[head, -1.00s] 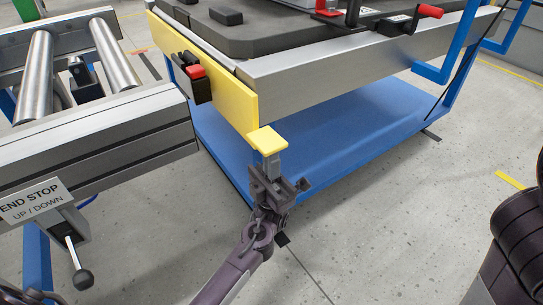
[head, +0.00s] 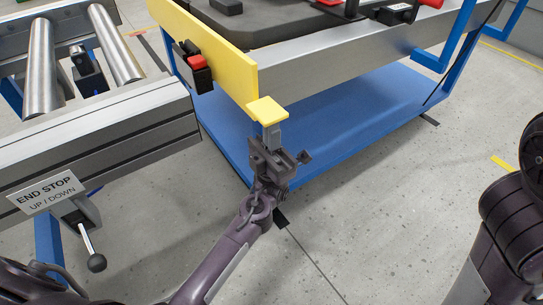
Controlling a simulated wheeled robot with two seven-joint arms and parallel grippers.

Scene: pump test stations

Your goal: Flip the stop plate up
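A long yellow plate (head: 212,50) stands on edge across the near end of the cart. A small flat yellow tab (head: 266,110) is at its right end. I cannot tell whether the plate or the tab is the stop plate. My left gripper (head: 271,140) is just under the tab, pointing up at it. The fingertips are small and partly covered by the tab, so their opening and any contact are unclear. A lever with a dark knob (head: 97,263) hangs below a sign (head: 46,193) reading END STOP UP / DOWN. My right gripper is out of view.
The roller conveyor (head: 110,140) stands at the left, with a gap between it and the cart. A black latch with a red button (head: 197,62) is on the yellow plate. The cart's blue lower shelf (head: 350,120) lies behind my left gripper.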

